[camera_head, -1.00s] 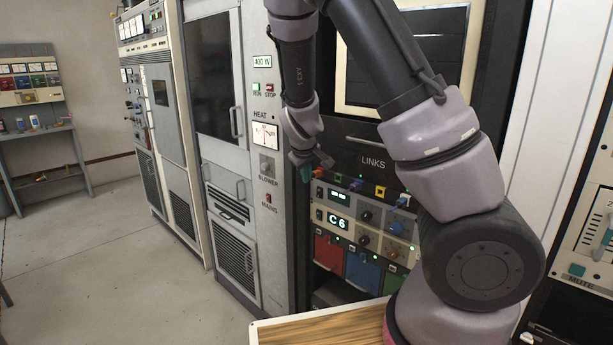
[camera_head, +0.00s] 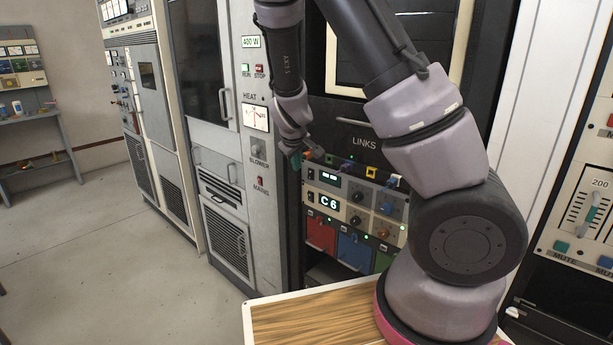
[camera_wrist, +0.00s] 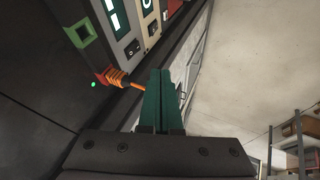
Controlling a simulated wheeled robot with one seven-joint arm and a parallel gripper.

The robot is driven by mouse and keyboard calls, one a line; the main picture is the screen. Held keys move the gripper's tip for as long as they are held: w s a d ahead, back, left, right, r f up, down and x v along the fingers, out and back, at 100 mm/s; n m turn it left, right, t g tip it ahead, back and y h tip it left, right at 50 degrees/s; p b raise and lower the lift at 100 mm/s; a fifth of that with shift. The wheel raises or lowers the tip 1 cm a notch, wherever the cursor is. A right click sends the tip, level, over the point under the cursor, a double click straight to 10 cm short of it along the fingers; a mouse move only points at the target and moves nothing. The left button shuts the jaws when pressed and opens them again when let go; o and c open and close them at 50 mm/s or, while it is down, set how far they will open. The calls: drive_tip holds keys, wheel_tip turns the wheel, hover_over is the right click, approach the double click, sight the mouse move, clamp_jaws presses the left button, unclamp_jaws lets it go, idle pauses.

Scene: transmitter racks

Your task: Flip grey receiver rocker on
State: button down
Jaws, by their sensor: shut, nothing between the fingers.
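The grey receiver (camera_head: 340,189) is the upper unit below the link strip in the rack, with a small lit display and knobs. Its rocker (camera_wrist: 133,48) is a small black switch beside the display in the wrist view; its on or off position is too small to tell. My gripper (camera_head: 296,161) is at the rack's left edge, up and left of the receiver in the head view. Its teal fingers (camera_wrist: 160,72) are shut together and empty. In the wrist view they point past the panel edge, apart from the rocker.
A cream unit reading "C 6" (camera_head: 329,203) sits directly below, with its own black rocker (camera_wrist: 153,29). An orange cable plug (camera_wrist: 117,78) sticks out close beside my fingers. A grey cabinet (camera_head: 225,150) is at left.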

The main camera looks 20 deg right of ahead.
sight(308, 177)
drive_tip(key=w+d+f, duration=0.5)
drive_tip(key=w+f, duration=0.2)
drive_tip(key=shift+f, duration=0.4)
drive_tip(key=shift+w+d, duration=0.15)
idle(0.4)
drive_tip(key=shift+r, duration=0.75)
